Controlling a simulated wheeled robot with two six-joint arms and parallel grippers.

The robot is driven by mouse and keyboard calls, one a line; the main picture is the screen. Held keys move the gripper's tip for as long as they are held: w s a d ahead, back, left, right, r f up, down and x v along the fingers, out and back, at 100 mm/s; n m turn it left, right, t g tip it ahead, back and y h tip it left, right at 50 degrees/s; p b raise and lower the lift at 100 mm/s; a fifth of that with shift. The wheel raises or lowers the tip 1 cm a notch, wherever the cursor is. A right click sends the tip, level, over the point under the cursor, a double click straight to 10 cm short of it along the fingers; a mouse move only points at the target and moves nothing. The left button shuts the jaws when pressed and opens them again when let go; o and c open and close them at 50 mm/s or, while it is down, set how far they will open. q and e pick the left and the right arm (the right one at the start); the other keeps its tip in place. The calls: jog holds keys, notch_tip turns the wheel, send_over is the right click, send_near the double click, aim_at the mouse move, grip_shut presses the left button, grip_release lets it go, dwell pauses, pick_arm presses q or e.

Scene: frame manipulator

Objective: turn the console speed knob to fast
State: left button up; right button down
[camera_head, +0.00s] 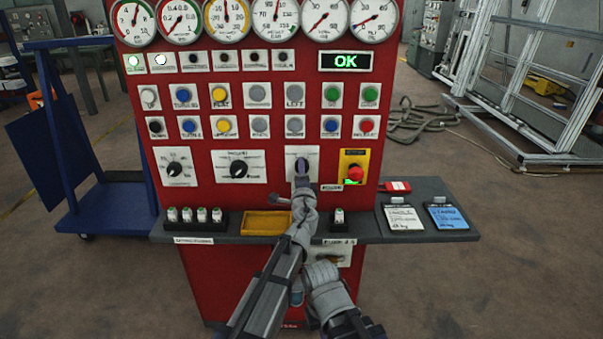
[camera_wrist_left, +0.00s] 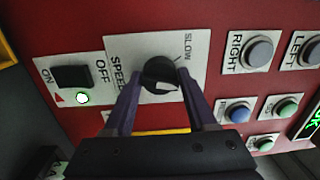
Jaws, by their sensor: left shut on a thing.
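The speed knob (camera_wrist_left: 160,72) is a round black dial on a pale plate (camera_wrist_left: 126,50) marked SPEED and SLOW. The lower part of the plate is hidden by my gripper, and I see no FAST mark. My left gripper (camera_wrist_left: 159,84) has its two purple-grey fingers on either side of the knob, shut on it. In the head view my left gripper (camera_head: 302,170) reaches up to the same plate (camera_head: 315,154) on the red console and covers most of the knob. Which way the knob points is not clear.
A red stop button (camera_head: 355,173) on a yellow plate sits just right of the knob plate. Another dial (camera_head: 238,168) is to the left. A grey shelf (camera_head: 445,215) below holds a yellow tray (camera_head: 265,223) and cards. An OK display (camera_head: 345,61) is lit green.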

pick_arm(q)
jog(key=shift+s+d+m, duration=0.1)
jog(key=shift+m, duration=1.9)
pick_arm(e)
jog(key=shift+f, duration=0.15)
pick_arm(q)
jog(key=shift+m, duration=0.3)
jog(key=o, duration=1.3)
jog(key=shift+o, duration=0.2)
jog(key=s, duration=0.7)
jog(key=shift+s+f+b, duration=0.25)
jog(key=shift+s+b, duration=0.05)
jog(key=shift+s, duration=0.05)
pick_arm(e)
jog(key=shift+s+d+f, duration=0.2)
jog(key=shift+s+d, duration=0.05)
jog(key=shift+s, duration=0.45)
